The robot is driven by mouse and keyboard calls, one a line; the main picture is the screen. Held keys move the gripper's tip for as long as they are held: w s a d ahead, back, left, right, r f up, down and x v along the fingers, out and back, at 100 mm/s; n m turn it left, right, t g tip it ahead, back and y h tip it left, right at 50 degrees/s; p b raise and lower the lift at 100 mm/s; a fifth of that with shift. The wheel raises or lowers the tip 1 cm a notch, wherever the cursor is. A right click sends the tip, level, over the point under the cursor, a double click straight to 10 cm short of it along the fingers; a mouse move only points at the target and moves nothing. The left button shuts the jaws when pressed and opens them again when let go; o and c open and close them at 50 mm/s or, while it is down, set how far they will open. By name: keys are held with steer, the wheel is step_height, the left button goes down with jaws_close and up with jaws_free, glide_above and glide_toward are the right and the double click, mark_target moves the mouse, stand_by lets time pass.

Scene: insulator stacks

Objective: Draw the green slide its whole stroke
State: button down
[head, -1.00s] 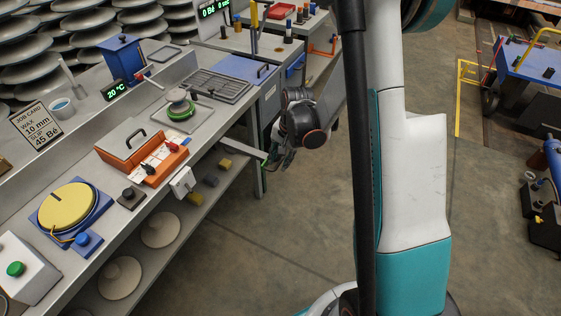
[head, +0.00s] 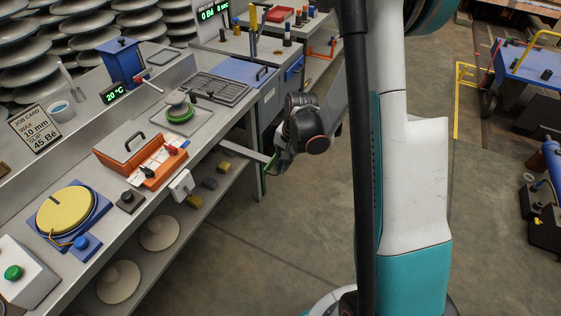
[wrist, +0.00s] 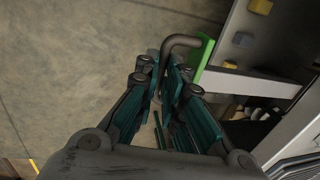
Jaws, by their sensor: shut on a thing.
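The green slide shows as a pale flat bar (head: 244,152) sticking out from the front of the bench, with a green end plate. In the wrist view the green end plate (wrist: 203,58) stands upright on the end of the pale bar (wrist: 248,82). A grey bent handle (wrist: 178,42) sticks out from that plate. My gripper (head: 281,166) is at the outer end of the slide, clear of the bench front. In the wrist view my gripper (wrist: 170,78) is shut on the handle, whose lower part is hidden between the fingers.
The bench (head: 100,268) carries an orange box (head: 150,178), a yellow disc (head: 66,208) and a green-rimmed pot (head: 180,110). A lower shelf holds yellow and grey blocks (head: 209,183). The floor (head: 300,225) in front is clear.

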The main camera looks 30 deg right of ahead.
steer(key=shift+s, duration=0.15)
steer(key=c, duration=1.7)
jaws_free()
steer(key=shift+s+d, duration=0.1)
steer(key=shift+d, duration=0.05)
steer(key=shift+r, duration=0.1)
steer(key=r, duration=0.3)
steer(key=s+d+r, duration=0.1)
steer(key=r, duration=0.7)
steer(key=shift+s+d+r, duration=0.15)
steer(key=shift+s+r, duration=0.1)
steer(key=shift+s, duration=0.1)
